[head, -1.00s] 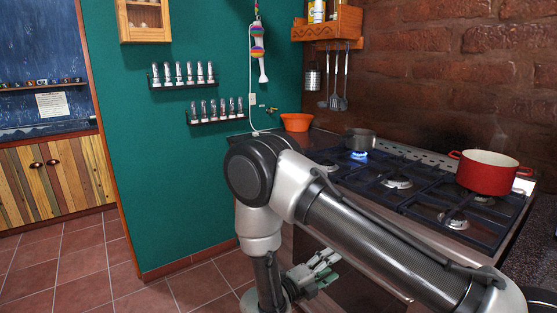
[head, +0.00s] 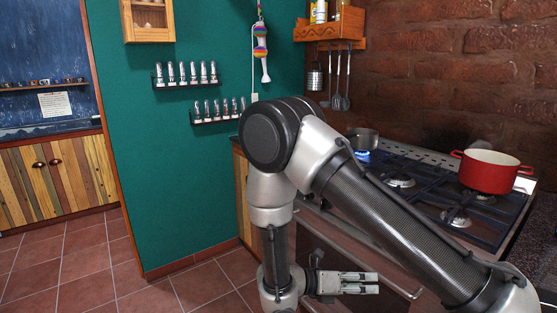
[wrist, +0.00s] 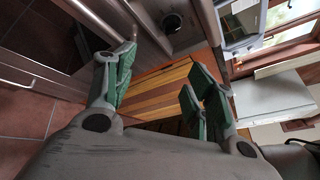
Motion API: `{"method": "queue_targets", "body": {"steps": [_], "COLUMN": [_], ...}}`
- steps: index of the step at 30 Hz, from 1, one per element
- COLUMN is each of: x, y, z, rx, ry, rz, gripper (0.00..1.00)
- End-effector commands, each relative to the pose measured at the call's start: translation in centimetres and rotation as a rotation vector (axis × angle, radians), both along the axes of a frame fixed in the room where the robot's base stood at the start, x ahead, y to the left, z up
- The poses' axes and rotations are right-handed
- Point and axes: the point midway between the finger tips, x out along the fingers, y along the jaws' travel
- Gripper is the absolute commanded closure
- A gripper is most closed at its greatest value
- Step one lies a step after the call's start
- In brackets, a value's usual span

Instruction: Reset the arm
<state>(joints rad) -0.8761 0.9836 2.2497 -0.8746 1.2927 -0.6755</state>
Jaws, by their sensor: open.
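My gripper (head: 372,283) is at the lower middle of the head view, low in front of the stove's front, with its fingers pointing right. In the wrist view my gripper (wrist: 160,100) has its green-padded fingers spread wide apart with nothing between them. My arm is bent, with its elbow raised in front of the counter and stove. The orange bowl seen earlier is hidden behind my arm.
The stove (head: 425,190) carries a red pot (head: 490,171) at right and a dark pot (head: 362,138) by a lit blue flame. A rail with hanging utensils (head: 340,92) is behind. Tiled floor (head: 75,270) is clear at left.

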Motion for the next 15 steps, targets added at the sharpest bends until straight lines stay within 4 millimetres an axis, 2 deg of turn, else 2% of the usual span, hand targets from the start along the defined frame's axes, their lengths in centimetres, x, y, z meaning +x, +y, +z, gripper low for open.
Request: {"method": "queue_targets", "body": {"steps": [5, 15], "x": [-2.0, -6.8], "y": [-1.8, -5.2], "z": [3.8, 12.9], "rx": [0.176, 0.542], "ry": [-0.254, -0.846], "rz": [-0.279, -1.047], "gripper": [0.45, 0.45]}}
